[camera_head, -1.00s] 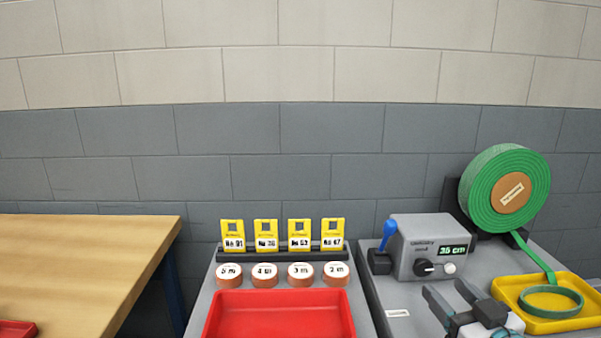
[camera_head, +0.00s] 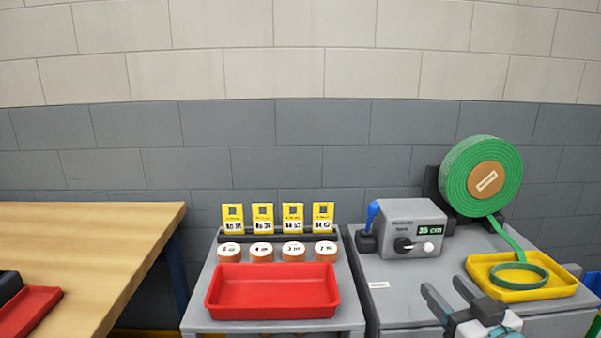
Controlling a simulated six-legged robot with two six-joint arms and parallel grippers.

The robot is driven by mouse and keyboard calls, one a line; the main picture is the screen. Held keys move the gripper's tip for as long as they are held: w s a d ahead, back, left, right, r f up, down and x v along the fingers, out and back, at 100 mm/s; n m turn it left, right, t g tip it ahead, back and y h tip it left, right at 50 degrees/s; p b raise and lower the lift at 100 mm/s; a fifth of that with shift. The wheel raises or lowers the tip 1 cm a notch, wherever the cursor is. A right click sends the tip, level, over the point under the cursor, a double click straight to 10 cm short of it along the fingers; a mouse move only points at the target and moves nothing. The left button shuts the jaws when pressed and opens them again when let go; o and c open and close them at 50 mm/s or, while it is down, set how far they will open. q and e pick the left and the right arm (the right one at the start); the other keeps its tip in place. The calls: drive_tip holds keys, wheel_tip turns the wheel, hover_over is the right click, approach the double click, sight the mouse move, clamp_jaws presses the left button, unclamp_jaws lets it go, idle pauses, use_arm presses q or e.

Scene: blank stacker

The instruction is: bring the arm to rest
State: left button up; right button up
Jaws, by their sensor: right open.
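My right gripper (camera_head: 451,298) shows at the bottom right, in front of the grey cabinet that carries the control box. Its two dark fingers are apart and nothing is between them. My left gripper is not in view.
A red tray (camera_head: 274,311) is on the left stand, before several round labelled pieces (camera_head: 261,252) and yellow cards (camera_head: 262,217). The control box (camera_head: 402,215) reads 35 cm. A green roll (camera_head: 482,176) feeds toward a green loop (camera_head: 519,267). A wooden table (camera_head: 90,235) stands left.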

drive_tip(key=s+a+f+m+g, duration=0.1)
drive_tip(key=a+f+g, duration=0.2)
drive_tip(key=f, duration=0.7)
drive_tip(key=s+a+f+g, duration=0.1)
drive_tip(key=a+f+g, duration=0.2)
drive_tip(key=f, duration=0.8)
drive_tip(key=s+a+f+m+g, duration=0.1)
drive_tip(key=a+f+g, duration=0.15)
drive_tip(key=f, duration=0.75)
drive_tip(key=s+a+f+m+g, duration=0.2)
drive_tip(key=s+f+g, duration=0.2)
drive_tip(key=s+f, duration=0.5)
drive_tip(key=s+a+f+m+g, duration=0.15)
drive_tip(key=s+f+g, duration=0.45)
drive_tip(key=s, duration=0.6)
wheel_tip(320, 180, up, 16)
drive_tip(key=w+t+p, duration=0.1)
drive_tip(key=p, duration=1.6)
drive_tip(key=shift+a+r+n+y, duration=0.2)
drive_tip(key=shift+a+n+y, duration=0.15)
drive_tip(key=shift+a, duration=0.1)
drive_tip(key=shift+t, duration=0.25)
